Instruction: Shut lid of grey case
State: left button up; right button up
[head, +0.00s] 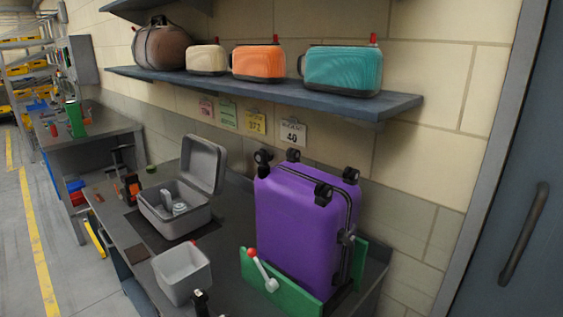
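The grey case (157,212) sits on the dark workbench in the head view, on a darker mat. Its lid (204,164) stands raised at the back right, so the case is open. Small light-grey round items (180,208) lie inside the case; their exact shape is hard to tell.
A purple suitcase (295,225) stands upside down in a green holder (290,288) to the right. An open light-grey bin (182,272) stands in front of the case. A shelf (400,104) with several bags hangs above. Tools (131,186) lie left of the case.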

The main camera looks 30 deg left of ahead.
aim_at(203, 164)
jog(key=i+l+u, duration=0.15)
jog(key=u, duration=0.3)
jog(key=i+l+u, duration=0.1)
jog(key=l+u, duration=0.65)
jog(key=u, duration=0.15)
jog(key=l+u, duration=0.45)
jog(key=i+j, duration=0.05)
